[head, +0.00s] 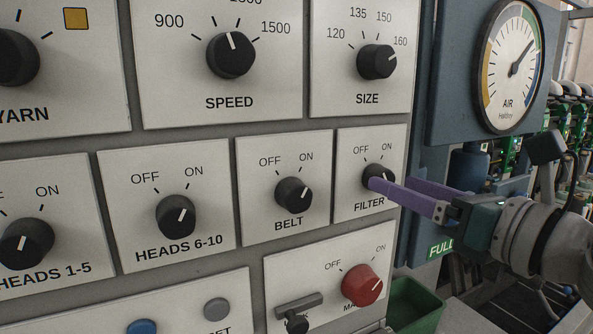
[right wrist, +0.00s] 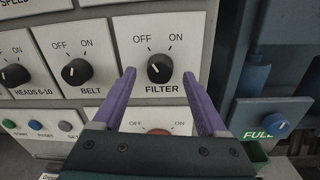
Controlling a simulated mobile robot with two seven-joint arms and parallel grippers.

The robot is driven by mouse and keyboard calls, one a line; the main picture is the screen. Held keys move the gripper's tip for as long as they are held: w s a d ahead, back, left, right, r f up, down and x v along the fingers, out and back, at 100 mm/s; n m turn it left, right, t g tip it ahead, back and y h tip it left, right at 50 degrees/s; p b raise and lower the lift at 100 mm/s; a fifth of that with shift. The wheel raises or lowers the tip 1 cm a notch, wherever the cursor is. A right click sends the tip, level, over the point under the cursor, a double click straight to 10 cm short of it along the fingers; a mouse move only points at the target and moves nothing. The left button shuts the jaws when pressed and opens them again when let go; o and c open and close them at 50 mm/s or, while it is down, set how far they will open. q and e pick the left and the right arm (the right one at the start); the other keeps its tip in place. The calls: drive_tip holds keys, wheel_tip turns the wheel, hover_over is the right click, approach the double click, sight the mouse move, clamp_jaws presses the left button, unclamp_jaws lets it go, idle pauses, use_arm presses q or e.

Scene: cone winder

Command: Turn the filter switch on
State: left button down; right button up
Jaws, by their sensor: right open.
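The filter switch is a black round knob (head: 378,174) with a white mark, on a pale plate (head: 349,150) with OFF and ON printed above it. In the right wrist view the knob (right wrist: 160,68) sits between my two fingertips, and its mark appears to lean up-left toward OFF. My right gripper (head: 374,184) reaches in from the right, its purple fingers partly covering the knob in the head view. It is open (right wrist: 159,74), one finger to each side of the knob with gaps visible. How near the tips are to the plate is unclear. My left gripper is not in view.
The belt knob (head: 293,194) is to the left, and a red knob (head: 362,286) sits below the filter plate. The size knob (head: 377,62) is above. A dark blue column with an air gauge (head: 510,66) stands right. A green bin (head: 415,304) is below.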

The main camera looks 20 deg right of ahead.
drive_tip(key=shift+w+a, duration=0.1)
drive_tip(key=shift+w, duration=1.15)
clamp_jaws()
